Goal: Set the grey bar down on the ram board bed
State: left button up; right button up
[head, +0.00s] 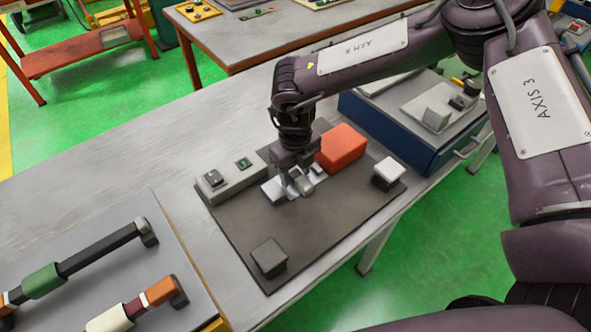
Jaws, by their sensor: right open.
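My right gripper (296,188) reaches down from the arm at the upper right to the middle of a dark board (315,225). It is open. A light grey metal piece (270,190) lies at its fingertips, just left of an orange-red block (342,146). The fingers partly cover this piece, so I cannot tell the grey bar from the bed under it, nor whether a finger touches it. My left gripper is not in view.
A grey control box (230,180) sits at the board's left edge. A white-topped block (388,172) and a dark block (269,257) stand on the board. A blue case (400,140) is behind. A tray with coloured rods (100,250) lies left. Bare table (110,150) is free.

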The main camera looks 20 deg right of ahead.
aim_at(295, 173)
jog(key=shift+r, duration=0.25)
jog(key=shift+w+r, duration=0.1)
jog(key=shift+r, duration=0.25)
notch_tip(295, 173, up, 11)
jog(key=b, duration=0.2)
